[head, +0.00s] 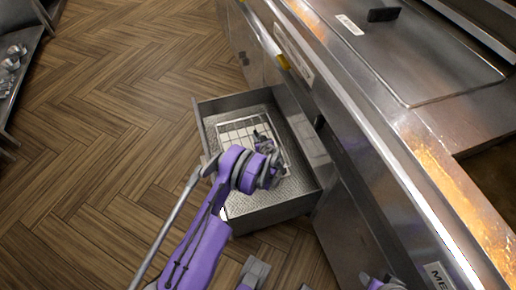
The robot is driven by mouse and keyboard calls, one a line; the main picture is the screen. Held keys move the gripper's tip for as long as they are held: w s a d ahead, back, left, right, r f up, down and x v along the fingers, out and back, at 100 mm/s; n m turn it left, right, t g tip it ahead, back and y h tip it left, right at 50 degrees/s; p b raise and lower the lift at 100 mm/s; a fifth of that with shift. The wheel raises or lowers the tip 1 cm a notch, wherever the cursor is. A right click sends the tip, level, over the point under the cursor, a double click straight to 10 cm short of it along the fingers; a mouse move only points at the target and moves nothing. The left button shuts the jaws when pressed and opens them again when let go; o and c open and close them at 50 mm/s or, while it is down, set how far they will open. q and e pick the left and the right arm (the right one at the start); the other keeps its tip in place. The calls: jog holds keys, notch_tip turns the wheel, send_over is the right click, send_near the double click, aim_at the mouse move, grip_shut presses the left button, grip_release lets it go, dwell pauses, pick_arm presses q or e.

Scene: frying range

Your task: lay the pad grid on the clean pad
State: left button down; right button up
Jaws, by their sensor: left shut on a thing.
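The pad grid (239,130) is a pale wire rack in the open drawer, over the pad. The pad (293,181) is a grey, speckled sheet on the drawer's floor, seen around and through the grid. I cannot tell whether the grid touches the pad or hangs just above it. My left gripper (262,139) reaches down into the drawer and is shut on the grid near its middle right. My left wrist hides the grid's near part. My right gripper cannot be made out.
The steel drawer (203,128) stands pulled out from the range (345,115), its walls around the grid. The range's top edge runs along the right. A steel unit (18,60) stands at the far left. The wooden floor (110,130) between is clear.

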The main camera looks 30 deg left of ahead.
pick_arm(q)
notch_tip(320, 180, down, 4)
jog(key=shift+s+f+b, duration=0.1)
jog(key=shift+s+b, duration=0.05)
jog(key=shift+b, duration=0.2)
jog(key=shift+f+b, duration=0.45)
jog(key=shift+f, duration=1.5)
jog(key=shift+r, duration=0.1)
jog(key=c, duration=0.8)
grip_release()
jog(key=shift+o, duration=0.2)
